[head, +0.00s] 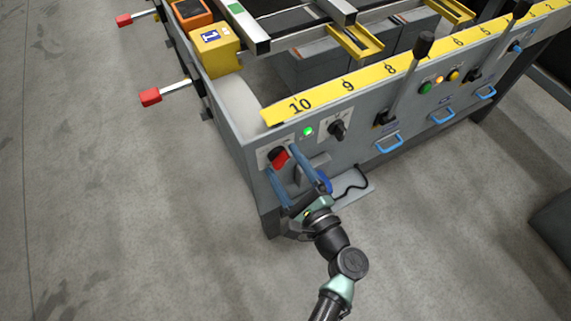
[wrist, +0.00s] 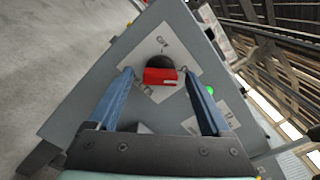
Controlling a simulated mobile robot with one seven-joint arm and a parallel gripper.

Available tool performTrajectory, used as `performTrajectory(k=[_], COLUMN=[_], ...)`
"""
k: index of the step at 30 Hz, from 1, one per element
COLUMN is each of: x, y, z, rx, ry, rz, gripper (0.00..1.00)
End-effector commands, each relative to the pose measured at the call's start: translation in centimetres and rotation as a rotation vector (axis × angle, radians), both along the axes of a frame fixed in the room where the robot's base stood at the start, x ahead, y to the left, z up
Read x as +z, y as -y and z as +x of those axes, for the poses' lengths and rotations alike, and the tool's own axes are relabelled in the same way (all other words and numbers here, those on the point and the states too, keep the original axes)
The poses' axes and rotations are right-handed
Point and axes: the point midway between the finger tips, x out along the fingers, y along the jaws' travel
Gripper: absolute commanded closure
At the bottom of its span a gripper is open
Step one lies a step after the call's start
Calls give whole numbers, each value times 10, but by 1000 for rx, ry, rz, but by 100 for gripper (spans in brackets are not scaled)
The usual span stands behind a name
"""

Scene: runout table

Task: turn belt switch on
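A rotary switch with a black body and a red handle (head: 279,159) is on the left end of the grey front panel, on a pale label plate. It also shows in the wrist view (wrist: 160,76), with the red handle lying roughly crosswise between my fingers. In the head view my gripper (head: 281,158) reaches up to the panel from below. I cannot tell whether the fingers touch the switch.
A lit green lamp (head: 307,132) and a black rotary knob (head: 338,130) are right of the switch. A long black-handled lever (head: 408,75) and blue pull handles (head: 389,143) stick out farther right. A yellow numbered scale (head: 350,84) runs along the top edge.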

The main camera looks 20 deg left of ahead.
Motion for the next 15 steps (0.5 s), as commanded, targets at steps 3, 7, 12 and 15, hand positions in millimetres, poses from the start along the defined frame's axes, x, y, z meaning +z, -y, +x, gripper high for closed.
performTrajectory(k=[3,7,12,15], x=[0,1,1,1], y=[0,3,23,41], z=[0,-2,-17,-31], rx=[1,-1,-4,-5], ry=[2,2,0,-1], rz=[-1,-1,-1,0], gripper=[18,18,18,18])
